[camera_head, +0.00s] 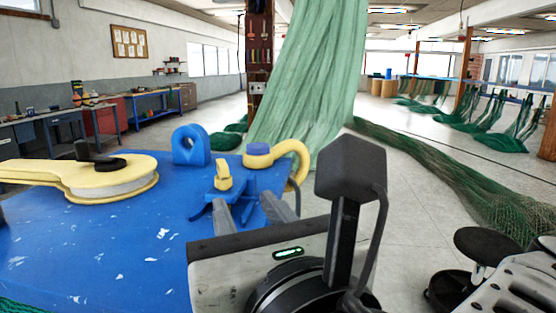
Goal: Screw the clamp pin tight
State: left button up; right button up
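A blue clamp (238,187) with splayed feet stands on the blue bench top (130,240). A small yellow knob (223,175) stands upright on its left part; it may be the clamp pin. My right gripper (250,208) reaches in from the lower right, on the near side of the clamp. Its two grey fingers are spread apart, with blue showing between them. They overlap the clamp's lower part in the picture; I cannot tell whether they touch it. The fingers hold nothing that I can see. My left gripper is not in view.
On the bench are a blue ring block (191,146), a yellow hook with a blue cap (292,152), and a flat yellow part with a black handle (103,178). A green net (310,80) hangs behind. Another net (440,175) lies along the floor at right.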

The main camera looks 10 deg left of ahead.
aim_at(224, 168)
jog(key=p+x, duration=0.3)
jog(key=x, duration=1.2)
grip_shut()
